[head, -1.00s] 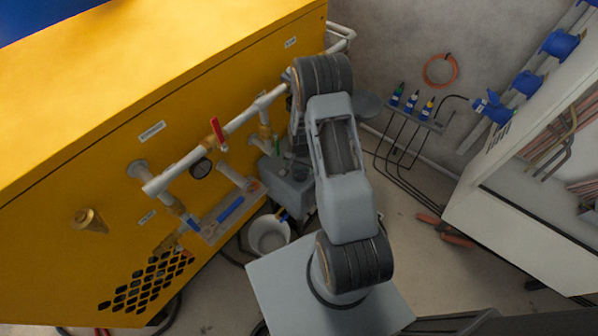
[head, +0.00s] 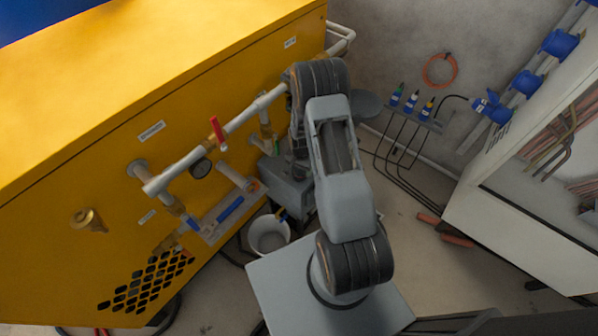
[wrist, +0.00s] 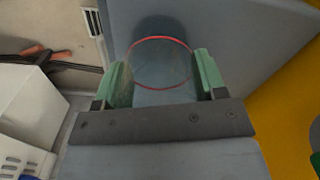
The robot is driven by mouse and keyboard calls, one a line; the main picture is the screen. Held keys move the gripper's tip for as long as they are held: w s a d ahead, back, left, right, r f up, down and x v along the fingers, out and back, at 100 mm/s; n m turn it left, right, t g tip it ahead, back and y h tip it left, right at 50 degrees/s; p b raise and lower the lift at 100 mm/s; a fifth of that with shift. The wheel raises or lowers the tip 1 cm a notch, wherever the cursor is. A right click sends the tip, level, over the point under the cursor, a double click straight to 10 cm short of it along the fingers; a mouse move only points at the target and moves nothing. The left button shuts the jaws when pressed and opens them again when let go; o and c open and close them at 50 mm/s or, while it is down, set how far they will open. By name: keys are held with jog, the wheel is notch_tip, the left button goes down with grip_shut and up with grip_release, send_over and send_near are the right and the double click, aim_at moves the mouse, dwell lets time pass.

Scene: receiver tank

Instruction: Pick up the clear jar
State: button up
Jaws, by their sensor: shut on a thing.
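The clear jar (wrist: 160,62) shows in the wrist view as a see-through shape with a thin red ring around its rim. It sits between the two green fingers of my gripper (wrist: 161,74), which is shut on it, one finger at each side. A smooth grey-blue surface shows through and behind the jar. Whether the jar touches anything below cannot be told. In the head view my arm hides the jar and the fingers.
A yellow machine (head: 110,110) with pipes and a red-handled valve stands left of my arm. A grey box (head: 287,190) and white bucket (head: 268,235) are beside it. A white cabinet (head: 505,215) stands right. An orange-handled tool (head: 445,230) lies on open floor.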

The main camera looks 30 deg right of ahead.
jog(key=shift+r, duration=0.1)
jog(key=shift+c, duration=0.2)
jog(key=shift+r, duration=0.2)
notch_tip(320, 180, up, 2)
jog(key=shift+r, duration=0.2)
jog(key=s+a+r+p, duration=0.1)
jog(key=s+a+r, duration=0.1)
jog(key=s+r, duration=1)
jog(key=w+a+r+n+p, duration=0.2)
jog(key=w+a+n+p, duration=0.5)
jog(key=w+n, duration=0.2)
jog(key=shift+w+a, duration=0.35)
jog(key=shift+w, duration=0.15)
